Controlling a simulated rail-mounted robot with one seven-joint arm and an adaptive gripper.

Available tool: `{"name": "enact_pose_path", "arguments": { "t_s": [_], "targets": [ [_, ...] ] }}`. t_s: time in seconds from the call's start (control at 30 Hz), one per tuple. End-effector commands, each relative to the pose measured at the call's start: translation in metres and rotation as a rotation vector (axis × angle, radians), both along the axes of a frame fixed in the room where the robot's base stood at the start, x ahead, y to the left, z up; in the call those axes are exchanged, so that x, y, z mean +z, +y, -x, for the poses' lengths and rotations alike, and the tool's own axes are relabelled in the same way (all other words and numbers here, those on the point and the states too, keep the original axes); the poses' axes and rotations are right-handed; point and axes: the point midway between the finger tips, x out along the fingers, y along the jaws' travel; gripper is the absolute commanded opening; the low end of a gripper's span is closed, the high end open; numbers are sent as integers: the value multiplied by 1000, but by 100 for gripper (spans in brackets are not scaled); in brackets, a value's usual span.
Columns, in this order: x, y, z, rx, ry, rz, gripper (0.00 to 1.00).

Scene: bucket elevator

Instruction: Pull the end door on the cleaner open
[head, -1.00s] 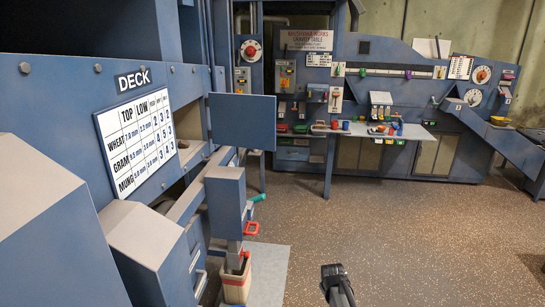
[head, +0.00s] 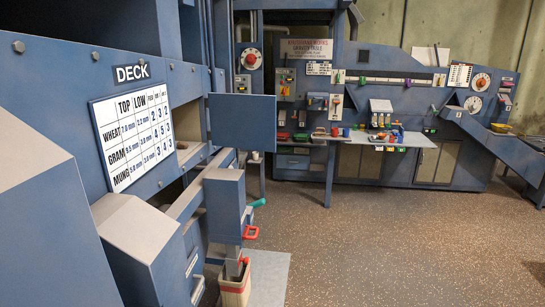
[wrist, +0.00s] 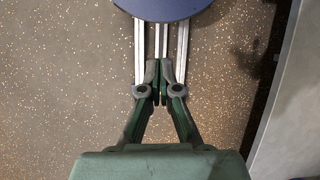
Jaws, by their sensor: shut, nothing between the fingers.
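The cleaner (head: 60,80) is the big blue machine filling the left of the head view, with a white "DECK" chart on its side. A flat blue door-like panel (head: 242,122) juts out to the right from its far end; I cannot tell whether this is the end door. A narrow blue box (head: 224,205) and a red handle (head: 250,232) show below the panel. My gripper (wrist: 160,68) is shut and empty in the wrist view, above the speckled floor. It is out of the head view, and no door or handle lies at its fingertips.
A bag-like bin (head: 235,288) stands on a pale mat (head: 268,275) beside the cleaner. A gravity table (head: 390,160) with a bench of small items lines the back wall. The speckled floor (head: 400,250) at right is open. A grey surface (wrist: 290,110) edges the wrist view.

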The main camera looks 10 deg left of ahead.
Motion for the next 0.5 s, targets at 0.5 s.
{"name": "enact_pose_path", "arguments": {
  "t_s": [0.5],
  "targets": [
    [-2,15,-56,200,-94,31,0]
  ]
}}
